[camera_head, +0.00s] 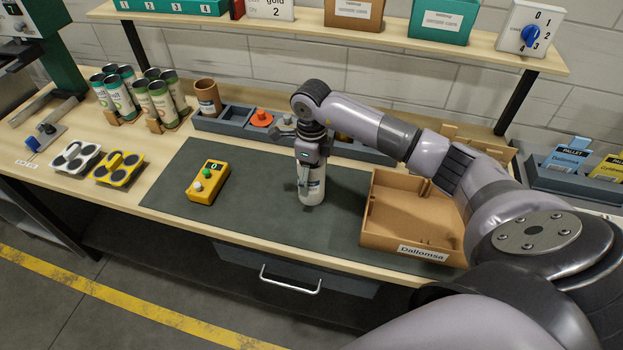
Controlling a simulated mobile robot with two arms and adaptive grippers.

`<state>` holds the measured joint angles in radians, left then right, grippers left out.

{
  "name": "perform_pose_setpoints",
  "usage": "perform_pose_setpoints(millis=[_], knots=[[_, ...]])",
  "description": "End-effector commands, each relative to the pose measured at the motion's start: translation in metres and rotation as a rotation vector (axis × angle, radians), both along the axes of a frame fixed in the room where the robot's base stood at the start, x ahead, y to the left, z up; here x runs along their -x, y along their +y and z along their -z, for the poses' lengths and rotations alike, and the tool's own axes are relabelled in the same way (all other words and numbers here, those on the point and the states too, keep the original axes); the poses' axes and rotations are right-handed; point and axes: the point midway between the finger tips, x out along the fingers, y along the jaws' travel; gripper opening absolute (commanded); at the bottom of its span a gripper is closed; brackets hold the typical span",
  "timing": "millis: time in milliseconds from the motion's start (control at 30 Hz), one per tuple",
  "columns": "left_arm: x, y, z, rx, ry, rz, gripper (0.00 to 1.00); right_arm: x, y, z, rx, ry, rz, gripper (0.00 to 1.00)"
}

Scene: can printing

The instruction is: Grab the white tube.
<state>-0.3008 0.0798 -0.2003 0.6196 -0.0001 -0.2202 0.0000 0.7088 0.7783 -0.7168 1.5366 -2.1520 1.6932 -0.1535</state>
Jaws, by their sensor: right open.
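A white tube (314,193) with a printed label stands upright on the dark mat (262,215), near the middle of the workbench. My right arm reaches in from the right, and its right gripper (305,178) points down at the tube's upper part. The gripper is open, with a finger seen in front of the tube. The gripper hides the tube's top, and I cannot tell whether the fingers touch it. My left gripper is not in view.
A cardboard box (400,234) labelled Dallomsa stands right of the tube. A yellow device (208,182) lies to the left. A grey bin row (225,125) runs behind. Several green-and-white cans (120,98) stand back left. The mat between device and tube is clear.

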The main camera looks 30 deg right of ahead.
Motion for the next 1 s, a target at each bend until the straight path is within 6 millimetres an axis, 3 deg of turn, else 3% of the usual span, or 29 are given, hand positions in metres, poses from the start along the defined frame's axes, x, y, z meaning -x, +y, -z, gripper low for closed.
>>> perform_pose_setpoints(millis=[133, 900, 1000], knots=[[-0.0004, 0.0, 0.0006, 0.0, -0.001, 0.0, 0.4, -0.0002, 0.0, 0.0002, 0.0, 0.0, 0.0, 0.78], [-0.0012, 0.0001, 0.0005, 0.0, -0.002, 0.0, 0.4, -0.0003, -0.0002, -0.0005, 0.001, -0.001, 0.0, 0.27], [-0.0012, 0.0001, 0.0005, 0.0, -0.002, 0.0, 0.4, -0.0003, -0.0001, -0.0007, 0.001, -0.001, 0.0, 0.26]])
